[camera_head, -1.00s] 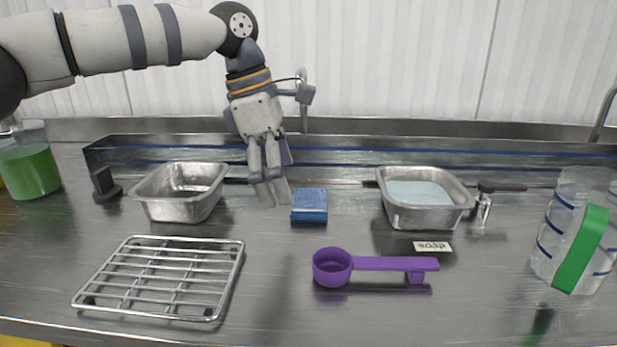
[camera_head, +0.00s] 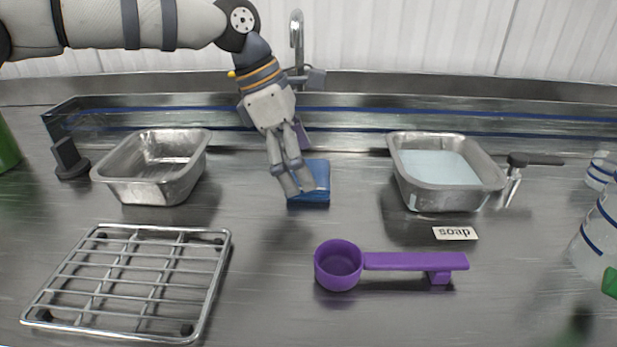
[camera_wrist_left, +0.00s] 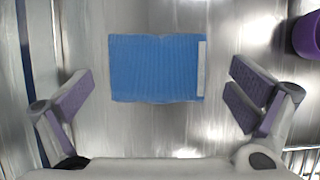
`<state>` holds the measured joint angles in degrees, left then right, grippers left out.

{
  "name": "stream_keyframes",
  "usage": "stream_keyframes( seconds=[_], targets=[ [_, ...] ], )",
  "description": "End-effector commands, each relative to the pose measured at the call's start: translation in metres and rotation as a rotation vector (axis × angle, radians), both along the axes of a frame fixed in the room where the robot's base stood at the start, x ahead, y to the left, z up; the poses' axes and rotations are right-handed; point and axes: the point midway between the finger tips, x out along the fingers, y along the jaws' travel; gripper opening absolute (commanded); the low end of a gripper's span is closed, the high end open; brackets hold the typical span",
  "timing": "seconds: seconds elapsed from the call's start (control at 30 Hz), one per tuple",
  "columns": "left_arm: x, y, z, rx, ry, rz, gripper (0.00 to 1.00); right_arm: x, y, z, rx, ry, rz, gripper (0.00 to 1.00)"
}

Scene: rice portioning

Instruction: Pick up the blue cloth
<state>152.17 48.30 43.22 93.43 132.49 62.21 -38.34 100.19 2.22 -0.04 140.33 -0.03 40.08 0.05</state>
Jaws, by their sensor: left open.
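The blue cloth (camera_head: 319,181) lies folded on the steel counter, between the two metal pans. My left gripper (camera_head: 297,190) is just above it and covers its left part in the head view. In the left wrist view, the cloth (camera_wrist_left: 156,69) shows whole, with a pale strip along its right edge. It lies ahead of and between the spread fingers of my left gripper (camera_wrist_left: 160,98), which is open and empty. My right gripper is not in view.
An empty metal pan (camera_head: 150,190) stands left and a pan of pale blue liquid (camera_head: 447,195) right, by a soap label (camera_head: 455,233). A purple scoop (camera_head: 338,266) and a wire rack (camera_head: 130,280) lie in front. A faucet (camera_head: 297,40) rises behind.

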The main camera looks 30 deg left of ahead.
Motion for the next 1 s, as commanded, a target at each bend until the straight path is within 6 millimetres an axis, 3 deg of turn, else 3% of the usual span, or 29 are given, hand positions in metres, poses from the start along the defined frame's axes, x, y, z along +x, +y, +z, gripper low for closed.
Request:
stream_keyframes(
  seconds=[0.1,0.3,0.47,0.5,0.83,1.0],
  targets=[
    [0.002,-0.003,-0.012,0.001,0.003,0.0,1.0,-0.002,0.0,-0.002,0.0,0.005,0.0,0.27],
    [0.002,-0.004,-0.011,0.001,0.001,0.001,0.98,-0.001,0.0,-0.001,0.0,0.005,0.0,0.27],
    [0.002,-0.003,-0.011,0.001,0.001,0.001,0.61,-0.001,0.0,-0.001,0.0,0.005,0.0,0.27],
    [0.002,-0.003,-0.011,0.002,0.001,0.001,0.59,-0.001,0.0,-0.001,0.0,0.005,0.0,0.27],
    [0.002,-0.003,-0.007,0.001,0.0,0.001,0.59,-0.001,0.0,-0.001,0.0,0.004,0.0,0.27],
    [-0.002,-0.011,0.033,0.002,-0.005,-0.003,0.59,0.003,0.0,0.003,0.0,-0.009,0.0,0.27]
  ],
)
